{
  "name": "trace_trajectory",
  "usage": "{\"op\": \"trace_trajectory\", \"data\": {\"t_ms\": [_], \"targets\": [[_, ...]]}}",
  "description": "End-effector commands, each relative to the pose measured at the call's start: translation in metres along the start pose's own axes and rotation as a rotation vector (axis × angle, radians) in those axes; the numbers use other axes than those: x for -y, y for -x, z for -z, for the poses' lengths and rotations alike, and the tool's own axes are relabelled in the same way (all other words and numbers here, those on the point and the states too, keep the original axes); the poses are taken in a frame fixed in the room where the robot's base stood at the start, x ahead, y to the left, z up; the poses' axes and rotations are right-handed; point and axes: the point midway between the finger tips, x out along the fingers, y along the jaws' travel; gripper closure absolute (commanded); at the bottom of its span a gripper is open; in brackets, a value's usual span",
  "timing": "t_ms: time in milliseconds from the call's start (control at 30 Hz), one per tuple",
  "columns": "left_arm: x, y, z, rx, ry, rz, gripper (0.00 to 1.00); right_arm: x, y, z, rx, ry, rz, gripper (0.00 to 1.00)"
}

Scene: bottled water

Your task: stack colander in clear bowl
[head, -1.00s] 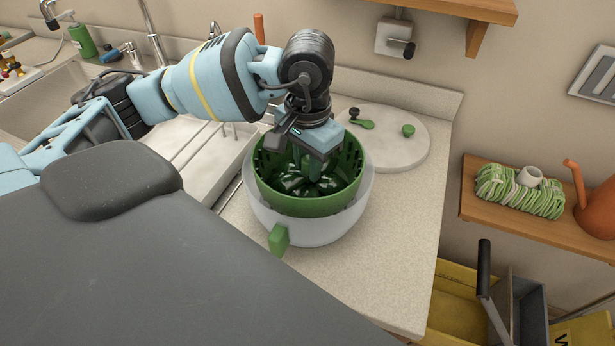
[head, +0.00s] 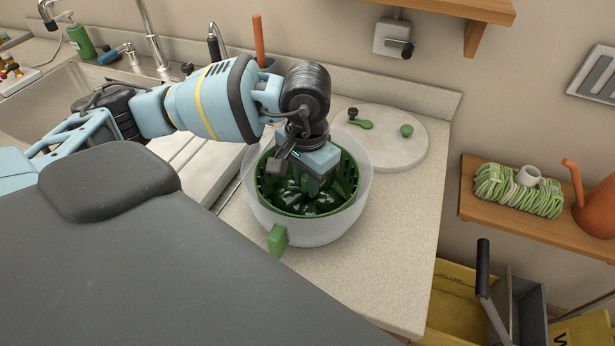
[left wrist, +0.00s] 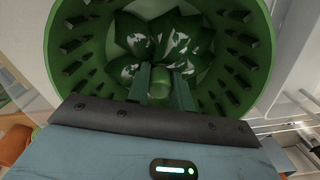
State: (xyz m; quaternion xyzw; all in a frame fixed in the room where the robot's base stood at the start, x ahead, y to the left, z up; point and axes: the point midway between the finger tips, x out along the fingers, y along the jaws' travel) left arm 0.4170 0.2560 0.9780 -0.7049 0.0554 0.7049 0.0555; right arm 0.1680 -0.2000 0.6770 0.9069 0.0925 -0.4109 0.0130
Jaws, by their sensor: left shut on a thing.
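The green colander (head: 297,210) is down inside the clear bowl (head: 318,231), its rim a little below the bowl's rim in the head view. The bowl stands on the counter and has a green handle (head: 278,239) at its front. My left gripper (head: 306,186) reaches down into the colander from above. In the left wrist view, its fingers (left wrist: 160,88) are shut on the green knob at the colander's centre. The colander (left wrist: 235,72) fills much of that view, with slotted walls around a petal-like middle. Whether its base touches the bowl's bottom is hidden. My right gripper is not in view.
A round white lid (head: 393,150) with green parts lies on the counter behind the bowl. The sink (head: 60,95) is at the left. A wooden shelf (head: 475,205) with green-and-white rope is at the right. The counter right of the bowl is clear.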

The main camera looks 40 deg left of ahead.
Motion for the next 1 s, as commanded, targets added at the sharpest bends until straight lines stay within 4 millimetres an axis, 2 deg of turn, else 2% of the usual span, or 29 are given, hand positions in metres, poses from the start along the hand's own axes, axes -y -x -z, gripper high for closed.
{"op": "trace_trajectory", "data": {"t_ms": [67, 100, 233, 500, 633, 767, 1000], "targets": [[0.0, -0.004, 0.0, 0.001, 0.0, 0.0, 1.0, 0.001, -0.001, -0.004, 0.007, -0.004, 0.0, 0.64], [0.0, -0.003, 0.0, 0.001, 0.0, 0.0, 0.74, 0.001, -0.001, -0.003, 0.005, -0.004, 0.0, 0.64], [0.0, -0.002, 0.0, 0.0, 0.0, 0.0, 0.57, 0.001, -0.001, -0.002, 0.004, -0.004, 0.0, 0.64], [0.0, -0.001, 0.0, 0.0, 0.0, 0.0, 0.56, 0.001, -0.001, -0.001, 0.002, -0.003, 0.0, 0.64], [0.0, 0.006, 0.0, -0.004, 0.0, 0.001, 0.56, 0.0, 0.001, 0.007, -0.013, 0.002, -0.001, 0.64], [0.0, 0.021, 0.001, -0.004, 0.0, 0.0, 0.56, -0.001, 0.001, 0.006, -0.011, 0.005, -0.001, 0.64], [0.0, 0.07, 0.001, -0.004, -0.001, 0.0, 0.56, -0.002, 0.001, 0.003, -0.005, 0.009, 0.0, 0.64]]}}
